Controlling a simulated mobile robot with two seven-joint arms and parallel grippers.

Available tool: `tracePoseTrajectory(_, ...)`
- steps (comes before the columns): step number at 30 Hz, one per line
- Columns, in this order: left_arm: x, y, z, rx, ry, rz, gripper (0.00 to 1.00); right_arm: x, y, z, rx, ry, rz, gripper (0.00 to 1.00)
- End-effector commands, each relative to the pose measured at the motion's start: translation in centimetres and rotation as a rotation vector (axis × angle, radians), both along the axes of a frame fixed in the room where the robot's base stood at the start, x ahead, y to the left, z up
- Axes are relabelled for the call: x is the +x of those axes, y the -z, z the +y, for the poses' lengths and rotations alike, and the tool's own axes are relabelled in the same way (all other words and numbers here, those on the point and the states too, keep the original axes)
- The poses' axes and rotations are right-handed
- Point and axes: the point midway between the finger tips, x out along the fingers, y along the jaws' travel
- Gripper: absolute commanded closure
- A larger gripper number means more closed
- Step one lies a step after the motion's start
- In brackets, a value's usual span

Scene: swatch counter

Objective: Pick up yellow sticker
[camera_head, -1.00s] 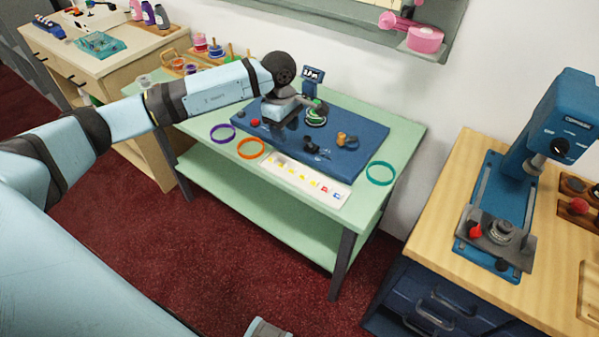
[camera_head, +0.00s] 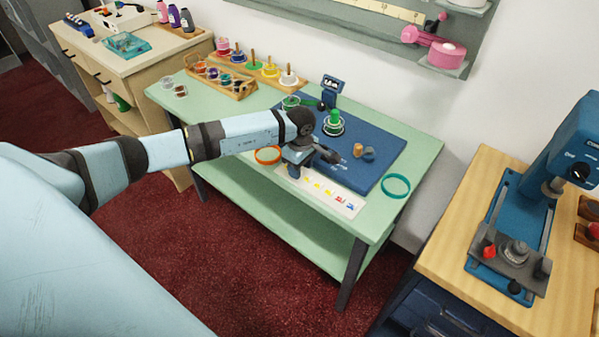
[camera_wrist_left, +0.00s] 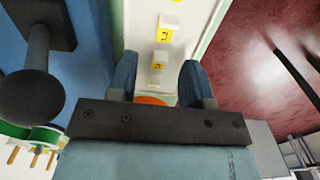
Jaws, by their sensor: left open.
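Yellow stickers (camera_head: 318,187) sit in a row on a white strip (camera_head: 357,210) at the front of the green table, with red and blue ones at the right end. My left gripper (camera_head: 294,170) is over the strip's left end and hides part of it. In the left wrist view the left gripper (camera_wrist_left: 159,72) is open and empty. Yellow stickers (camera_wrist_left: 165,35) with dark marks show on pale tabs beyond and between its fingers. Whether the fingertips touch the strip I cannot tell. My right gripper is not in view.
A blue mat (camera_head: 385,150) lies behind the strip and bears a green-topped stand and small dark and brown parts. An orange ring (camera_head: 267,155) lies left of the gripper, a teal ring (camera_head: 396,186) to the right. Spool racks (camera_head: 270,72) stand at the back left.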

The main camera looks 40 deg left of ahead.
Motion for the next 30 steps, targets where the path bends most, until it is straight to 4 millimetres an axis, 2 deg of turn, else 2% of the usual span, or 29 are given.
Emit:
tracePoseTrajectory(4, -0.02, 1.20, 0.06, 0.002, -0.001, 0.001, 0.54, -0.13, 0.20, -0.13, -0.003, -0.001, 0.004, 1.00)
tracePoseTrajectory(11, 0.00, 1.30, 0.06, 0.001, 0.000, 0.000, 0.57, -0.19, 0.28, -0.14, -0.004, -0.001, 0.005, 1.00)
tracePoseTrajectory(15, -0.01, 1.29, 0.06, 0.001, 0.000, 0.000, 0.89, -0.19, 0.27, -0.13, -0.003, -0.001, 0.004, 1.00)
tracePoseTrajectory(17, -0.01, 1.28, 0.06, 0.001, 0.000, 0.000, 1.00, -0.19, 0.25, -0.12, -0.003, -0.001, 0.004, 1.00)
tracePoseTrajectory(30, 0.00, 1.15, 0.06, 0.001, 0.000, -0.001, 1.00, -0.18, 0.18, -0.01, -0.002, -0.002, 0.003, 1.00)
